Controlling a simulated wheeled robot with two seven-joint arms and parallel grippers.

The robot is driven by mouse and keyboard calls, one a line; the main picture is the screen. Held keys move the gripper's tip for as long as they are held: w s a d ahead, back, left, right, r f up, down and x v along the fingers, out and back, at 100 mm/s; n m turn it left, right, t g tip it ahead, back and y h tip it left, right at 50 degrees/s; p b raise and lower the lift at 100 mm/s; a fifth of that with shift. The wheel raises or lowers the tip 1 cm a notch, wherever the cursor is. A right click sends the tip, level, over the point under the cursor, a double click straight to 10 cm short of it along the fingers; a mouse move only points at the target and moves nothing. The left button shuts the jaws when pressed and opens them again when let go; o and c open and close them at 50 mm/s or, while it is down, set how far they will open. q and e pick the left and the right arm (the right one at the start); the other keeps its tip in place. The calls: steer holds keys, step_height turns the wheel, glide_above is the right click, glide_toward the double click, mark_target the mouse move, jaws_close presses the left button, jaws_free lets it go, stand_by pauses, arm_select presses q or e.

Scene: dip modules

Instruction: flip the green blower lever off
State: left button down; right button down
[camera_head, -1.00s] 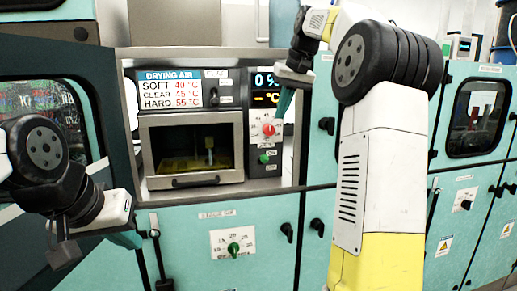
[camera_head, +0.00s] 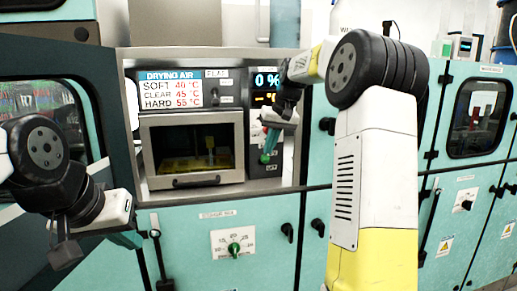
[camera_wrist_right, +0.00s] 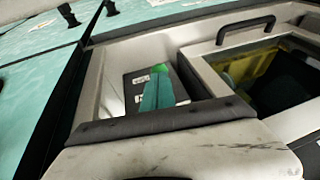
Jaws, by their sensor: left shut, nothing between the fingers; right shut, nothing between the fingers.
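The green blower lever (camera_wrist_right: 160,68) is on the dark control strip right of the drying oven. In the right wrist view it shows just beyond the fingertips; whether they touch it I cannot tell. In the head view my right gripper (camera_head: 268,148), shut and empty, points down in front of that strip and covers most of the lever and the red knob above it. Its teal fingers (camera_wrist_right: 158,92) lie together in the wrist view. My left gripper (camera_head: 130,238) is shut and empty, low at the left before the teal cabinet.
The oven door (camera_head: 194,150) with its handle (camera_head: 196,181) is left of the right gripper. A digital display (camera_head: 266,80) is above it. Another green knob (camera_head: 234,249) sits on a white plate on the lower cabinet. Black latches (camera_head: 288,232) stick out nearby.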

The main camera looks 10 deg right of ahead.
steer(key=shift+w+a+f, duration=0.1)
steer(key=shift+w+f, duration=0.05)
steer(key=shift+f, duration=0.25)
